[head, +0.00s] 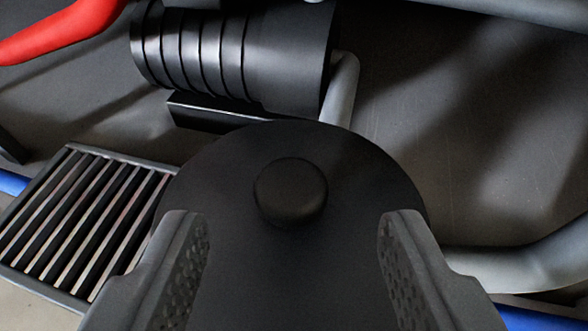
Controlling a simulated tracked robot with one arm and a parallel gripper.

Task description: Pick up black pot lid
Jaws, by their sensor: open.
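The black pot lid (250,165) is a dark round disc in the lower middle of the head view. A round black knob (290,191) stands on it. My gripper (292,225) is open, with one finger on each side of the picture over the lid. The knob shows between and slightly beyond the fingertips, touching neither. The fingers hide parts of the lid's left and right sides, and its near edge is out of frame. What lies under the lid is hidden.
A ribbed black motor-like cylinder (215,55) lies just beyond the lid. A slatted metal grate (80,220) is at left. Grey pipes run at right (530,265) and behind the lid (343,90). A red curved part (65,28) is at upper left. Dark floor at right is bare.

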